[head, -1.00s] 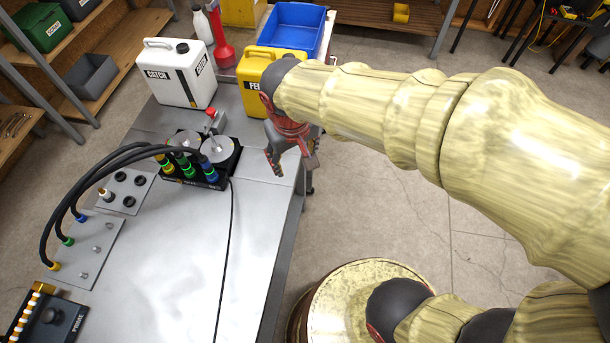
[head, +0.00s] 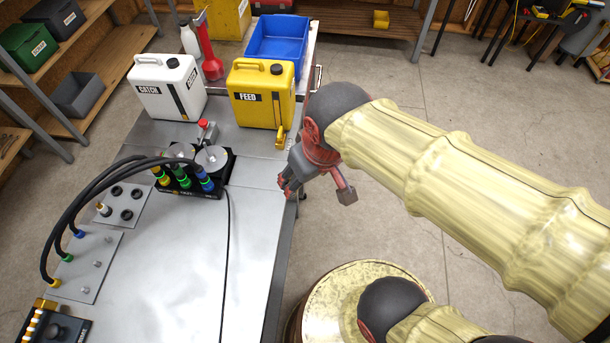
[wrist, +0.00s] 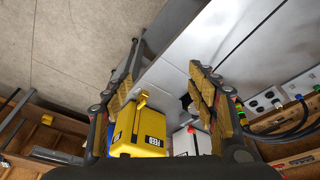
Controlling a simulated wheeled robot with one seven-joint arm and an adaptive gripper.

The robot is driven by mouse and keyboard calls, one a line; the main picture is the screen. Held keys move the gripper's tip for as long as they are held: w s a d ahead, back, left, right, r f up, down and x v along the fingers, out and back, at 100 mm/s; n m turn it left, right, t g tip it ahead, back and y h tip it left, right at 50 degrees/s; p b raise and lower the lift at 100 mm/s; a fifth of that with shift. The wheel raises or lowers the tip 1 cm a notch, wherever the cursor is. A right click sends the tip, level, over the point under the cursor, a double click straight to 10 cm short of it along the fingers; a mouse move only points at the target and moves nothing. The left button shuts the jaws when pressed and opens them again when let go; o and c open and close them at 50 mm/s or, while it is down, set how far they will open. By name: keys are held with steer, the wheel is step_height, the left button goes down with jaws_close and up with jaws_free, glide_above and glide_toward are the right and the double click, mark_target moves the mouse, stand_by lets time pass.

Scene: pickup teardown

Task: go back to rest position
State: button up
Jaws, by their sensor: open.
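My gripper (head: 315,190) is open and empty in the head view, at the right edge of the metal bench (head: 180,255), in front of the yellow FEED can. The yellow FEED can (head: 262,95) stands upright on the bench and also shows in the wrist view (wrist: 138,130). My gripper is apart from it.
Floor right of the bench is clear.

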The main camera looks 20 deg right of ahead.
steer(key=s+d+r+m+t, duration=0.2)
steer(key=d+r, duration=0.2)
steer(key=d, duration=0.1)
steer(key=shift+s+r, duration=0.35)
steer(key=shift+a, duration=0.1)
stand_by(0.6)
